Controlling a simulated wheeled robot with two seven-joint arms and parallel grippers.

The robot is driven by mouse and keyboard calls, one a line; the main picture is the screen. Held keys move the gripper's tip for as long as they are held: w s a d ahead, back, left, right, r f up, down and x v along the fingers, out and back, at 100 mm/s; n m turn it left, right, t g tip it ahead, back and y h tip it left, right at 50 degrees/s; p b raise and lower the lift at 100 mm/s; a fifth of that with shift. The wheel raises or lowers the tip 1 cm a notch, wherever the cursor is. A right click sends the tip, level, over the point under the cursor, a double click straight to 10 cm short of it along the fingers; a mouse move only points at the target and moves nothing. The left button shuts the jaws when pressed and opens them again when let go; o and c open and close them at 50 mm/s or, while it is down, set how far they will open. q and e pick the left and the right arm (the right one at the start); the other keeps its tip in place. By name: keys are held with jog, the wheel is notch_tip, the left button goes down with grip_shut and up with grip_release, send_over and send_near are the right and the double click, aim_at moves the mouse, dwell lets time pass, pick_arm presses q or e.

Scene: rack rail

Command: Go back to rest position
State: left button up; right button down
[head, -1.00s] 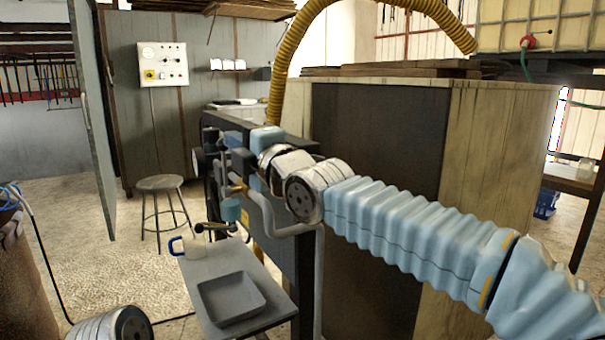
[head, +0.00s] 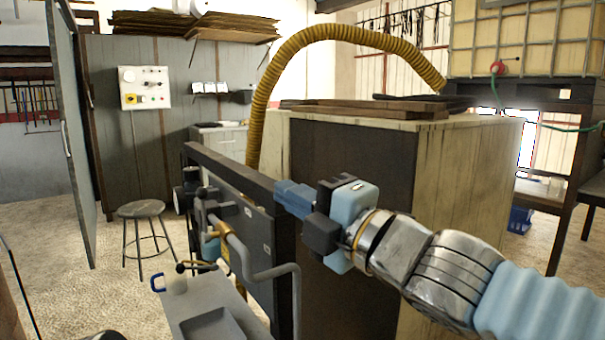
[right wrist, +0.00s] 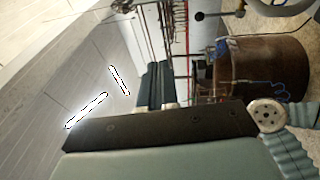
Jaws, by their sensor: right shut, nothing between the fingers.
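My right gripper (head: 288,195) is in the middle of the head view, on the arm that comes in from the lower right. My left gripper is not in view. The right wrist view looks sideways across the room and does not clearly show the fingertips.
A large wooden cabinet (head: 350,170) stands behind the right gripper. A bent grey pipe (head: 262,272) and a grey bench (head: 195,295) are below it. A stool (head: 140,210) stands on open floor at the left. A rusty barrel (right wrist: 262,72) shows in the right wrist view.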

jog(key=shift+s+d, duration=0.4)
jog(key=shift+d, duration=0.15)
